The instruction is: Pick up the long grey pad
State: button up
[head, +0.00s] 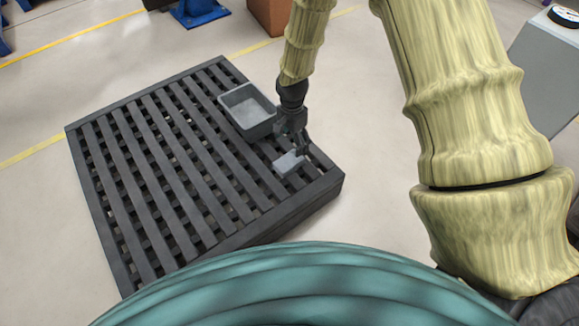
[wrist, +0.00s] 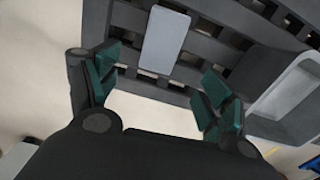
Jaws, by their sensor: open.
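The long grey pad (head: 289,163) lies on the slats of a dark pallet, near its right corner in the head view. In the wrist view the pad (wrist: 164,41) is a light grey rectangle at the top centre, ahead of the fingers. My gripper (head: 297,146) is just above and beside the pad in the head view. In the wrist view my gripper (wrist: 160,92) has its two green-padded fingers wide apart with nothing between them. The pad lies beyond the fingertips. Whether a finger touches the pad cannot be told.
The dark slatted pallet (head: 165,150) rests on a pale floor. A grey open bin (head: 247,108) stands on it close to my gripper, and the bin (wrist: 285,95) also shows at the right of the wrist view. A brown box (head: 270,15) and blue stand (head: 197,11) are behind.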

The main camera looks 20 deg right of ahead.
aim_at(291, 159)
notch_tip(291, 159, down, 6)
jog(key=shift+r+b, duration=0.2)
jog(key=shift+b, duration=1.05)
notch_tip(291, 159, down, 5)
jog(key=b, duration=0.4)
jog(key=c, duration=1.1)
